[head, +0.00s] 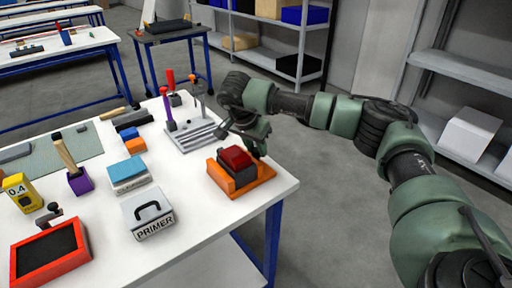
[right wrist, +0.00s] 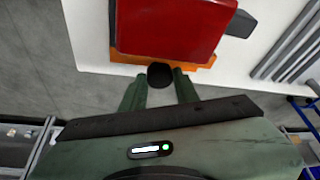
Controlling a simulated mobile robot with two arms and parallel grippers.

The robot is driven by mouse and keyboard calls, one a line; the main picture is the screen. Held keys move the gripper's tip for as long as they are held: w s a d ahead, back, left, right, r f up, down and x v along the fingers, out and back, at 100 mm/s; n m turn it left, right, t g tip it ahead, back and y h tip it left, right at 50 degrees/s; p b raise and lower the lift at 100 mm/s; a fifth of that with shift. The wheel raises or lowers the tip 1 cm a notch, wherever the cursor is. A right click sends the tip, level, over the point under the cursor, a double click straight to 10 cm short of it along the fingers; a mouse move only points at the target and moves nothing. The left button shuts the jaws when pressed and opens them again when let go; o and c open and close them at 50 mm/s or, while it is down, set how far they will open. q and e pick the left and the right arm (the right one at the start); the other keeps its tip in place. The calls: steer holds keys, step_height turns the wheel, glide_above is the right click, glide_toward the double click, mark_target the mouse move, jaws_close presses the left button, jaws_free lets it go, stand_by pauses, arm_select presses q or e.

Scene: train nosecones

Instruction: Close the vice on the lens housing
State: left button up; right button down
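The vice (head: 262,178) has an orange base and stands near the right corner of the white table. The red lens housing (head: 236,157) sits on top in the dark jaws; in the right wrist view the housing (right wrist: 175,25) fills the top centre. A round black knob (right wrist: 160,75) sticks out from the vice's side. My right gripper (right wrist: 159,72) has its green fingers on either side of this knob; I cannot tell whether they press on it. In the head view the right gripper (head: 258,138) is just behind the vice. My left gripper is not in view.
A grey slotted rack (head: 205,136) with upright tools stands close behind the vice. A PRIMER box (head: 150,213), a blue-topped box (head: 128,173) and a red-rimmed tray (head: 48,262) are to its left. The table's right edge is close to the vice.

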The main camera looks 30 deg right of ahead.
steer(key=shift+a+r+m+g+p, duration=0.1)
steer(key=shift+m+g+p, duration=0.25)
steer(key=shift+m, duration=0.55)
steer(key=shift+w+m+g+p, duration=0.1)
steer(key=shift+m+g+p, duration=0.25)
steer(key=shift+m, duration=1.05)
steer(key=c, duration=1.3)
jaws_free()
steer(key=shift+c, duration=0.2)
steer(key=shift+h, duration=0.3)
